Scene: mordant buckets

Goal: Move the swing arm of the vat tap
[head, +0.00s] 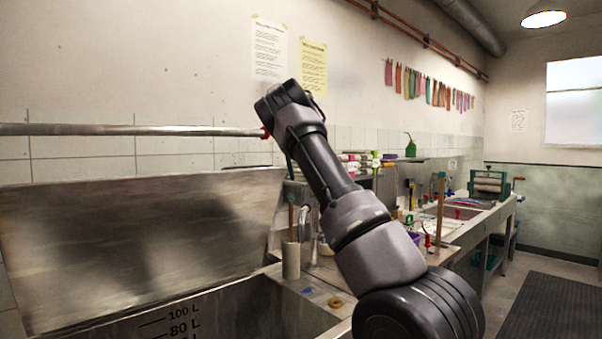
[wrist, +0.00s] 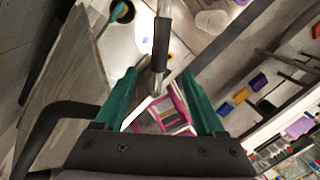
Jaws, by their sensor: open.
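A metal rod with a dark sleeve (wrist: 160,45), which looks like the tap's swing arm, runs down from the top of the wrist view. Its lower end lies between the fingertips of my gripper (wrist: 158,80). The teal fingers are open, with a gap on each side of the rod; I cannot tell the depth between them. In the head view a silver curved tap (head: 303,216) stands behind the vat's edge, right of a pale pot. My arm hides part of that area and most of my gripper.
The steel vat (head: 250,312) lies at the front with its lid (head: 140,240) raised. A pale pot (head: 291,261) holds sticks. A horizontal pipe (head: 130,130) with a red end crosses the left. A cluttered bench (head: 435,225) runs right; a dark floor mat (head: 555,305) lies clear.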

